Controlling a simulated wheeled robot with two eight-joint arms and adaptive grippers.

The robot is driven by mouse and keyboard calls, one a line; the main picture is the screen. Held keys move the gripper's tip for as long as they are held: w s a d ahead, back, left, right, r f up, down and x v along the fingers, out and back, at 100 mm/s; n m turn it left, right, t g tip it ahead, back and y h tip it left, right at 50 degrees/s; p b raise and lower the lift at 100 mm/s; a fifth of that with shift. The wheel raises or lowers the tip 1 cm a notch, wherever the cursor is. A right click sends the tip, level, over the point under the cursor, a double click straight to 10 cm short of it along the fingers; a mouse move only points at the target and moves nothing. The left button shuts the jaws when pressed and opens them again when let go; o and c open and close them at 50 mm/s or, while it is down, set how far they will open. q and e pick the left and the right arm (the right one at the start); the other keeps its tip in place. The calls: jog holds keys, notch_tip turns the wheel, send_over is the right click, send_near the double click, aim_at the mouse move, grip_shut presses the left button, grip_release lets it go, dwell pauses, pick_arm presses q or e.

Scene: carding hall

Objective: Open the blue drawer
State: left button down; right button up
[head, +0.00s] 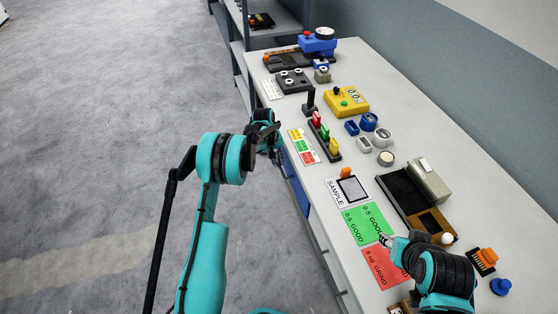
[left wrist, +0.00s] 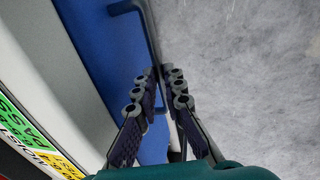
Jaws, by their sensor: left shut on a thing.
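The blue drawer (head: 297,185) shows as a blue front under the left edge of the long bench, partly hidden by my left arm. In the left wrist view, its blue front (left wrist: 98,45) runs beside the pale bench edge, and a grey bar handle (left wrist: 152,40) stands out from it. My left gripper (left wrist: 160,76) is shut on the handle, with a finger on each side of the bar. In the head view my left gripper (head: 276,152) is small and dark at the drawer. My right gripper (head: 384,240) is above the green card; its jaws are too small to judge.
The bench top (head: 330,95) holds a yellow box (head: 346,101), a block with coloured switches (head: 325,138), a brown-black tray device (head: 415,205) and green (head: 361,218) and red cards. A grey shelf (head: 238,45) stands behind. The floor (head: 90,130) at left is clear.

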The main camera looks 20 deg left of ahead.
pick_arm(q)
jog(key=s+a+b, duration=0.1)
jog(key=s+a, duration=0.7)
jog(key=a, duration=0.3)
jog(key=s+a+b, duration=0.1)
jog(key=s+a, duration=0.6)
jog(key=a, duration=0.5)
jog(key=shift+s+a, duration=0.2)
jog(key=shift+s, duration=0.2)
jog(key=c, duration=1.9)
grip_release()
jog(key=r, duration=0.4)
jog(key=s+a+r, duration=0.1)
jog(key=r, duration=0.3)
jog(key=a+r, duration=0.1)
jog(key=r, duration=0.2)
jog(key=shift+s+r, duration=0.15)
jog(key=shift+r, duration=0.25)
